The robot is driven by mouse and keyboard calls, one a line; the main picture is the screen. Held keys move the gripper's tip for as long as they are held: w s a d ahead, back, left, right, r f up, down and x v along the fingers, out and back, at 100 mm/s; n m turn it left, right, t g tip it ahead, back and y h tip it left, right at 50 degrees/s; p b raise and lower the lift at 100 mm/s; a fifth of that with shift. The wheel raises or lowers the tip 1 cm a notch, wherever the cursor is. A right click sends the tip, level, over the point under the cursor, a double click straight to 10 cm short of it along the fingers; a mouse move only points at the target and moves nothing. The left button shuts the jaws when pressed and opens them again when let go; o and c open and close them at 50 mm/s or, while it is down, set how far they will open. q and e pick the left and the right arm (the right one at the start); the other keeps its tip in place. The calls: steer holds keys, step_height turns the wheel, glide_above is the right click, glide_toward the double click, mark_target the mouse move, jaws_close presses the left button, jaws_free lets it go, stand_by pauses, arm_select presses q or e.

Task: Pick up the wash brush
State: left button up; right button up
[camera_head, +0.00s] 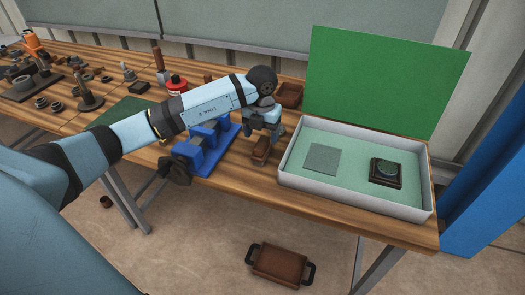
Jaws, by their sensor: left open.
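A small brown block (261,151), which looks like the wash brush, lies on the wooden bench just left of the white tray. My left gripper (262,138) points down right above it, with its jaws open. The fingers hide part of the block's top and far end. I cannot tell whether the fingers touch it. My right gripper is not in view.
The white tray (350,200) holds a grey-green square (322,158) and a dark block with a round top (386,172). A green panel (385,85) stands behind it. Blue clamps (190,155) stand left of the gripper. A brown handled tray (280,266) is on the floor.

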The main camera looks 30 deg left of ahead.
mark_target(262, 150)
arm_select(q)
step_height(262, 150, down, 7)
steer(key=shift+w+a+f, duration=0.15)
steer(key=shift+f, duration=0.05)
stand_by(0.3)
steer(key=shift+c, duration=0.4)
steer(key=c, duration=1)
